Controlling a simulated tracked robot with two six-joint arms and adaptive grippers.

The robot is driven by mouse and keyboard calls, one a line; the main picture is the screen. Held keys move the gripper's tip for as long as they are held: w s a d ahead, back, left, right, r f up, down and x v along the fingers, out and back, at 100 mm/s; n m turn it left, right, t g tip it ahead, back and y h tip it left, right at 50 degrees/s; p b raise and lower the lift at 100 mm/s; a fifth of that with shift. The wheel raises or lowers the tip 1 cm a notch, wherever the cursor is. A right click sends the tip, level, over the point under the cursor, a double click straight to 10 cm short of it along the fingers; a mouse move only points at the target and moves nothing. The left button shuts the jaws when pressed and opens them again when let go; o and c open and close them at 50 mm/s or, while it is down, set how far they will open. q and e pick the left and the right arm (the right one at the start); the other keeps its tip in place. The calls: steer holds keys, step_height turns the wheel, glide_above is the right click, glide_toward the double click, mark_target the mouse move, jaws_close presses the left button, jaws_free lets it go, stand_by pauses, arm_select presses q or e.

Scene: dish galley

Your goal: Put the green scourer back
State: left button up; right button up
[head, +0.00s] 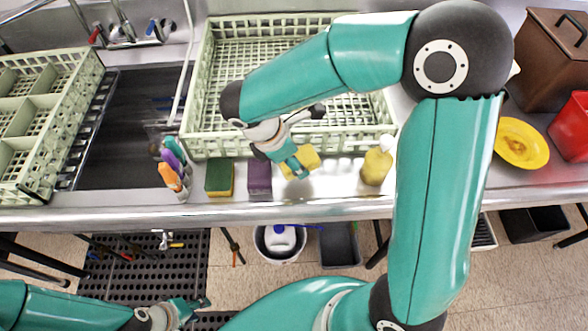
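A green scourer with a yellow side (219,178) lies on the front ledge of the steel counter. A purple sponge (259,176) lies just right of it, and a yellow sponge (305,158) lies further right. My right gripper (308,142) is above the ledge by the yellow sponge. Its fingers look spread, with nothing visible between them, and one finger overlaps the yellow sponge in the view. I cannot tell whether they touch. My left gripper (198,308) is low at the bottom left, below the counter's front, and its opening is too small to judge.
Orange, purple and teal bottles (172,172) stand by the dark sink (125,130). A pale green rack (195,125) stands behind the sponges, another (20,180) at left. A yellow bottle (375,167) stands at right, with a yellow plate (521,143) and red container (572,125) beyond.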

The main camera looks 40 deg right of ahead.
steer(key=shift+f, duration=2.55)
steer(key=o, duration=1)
steer(key=v, duration=1.2)
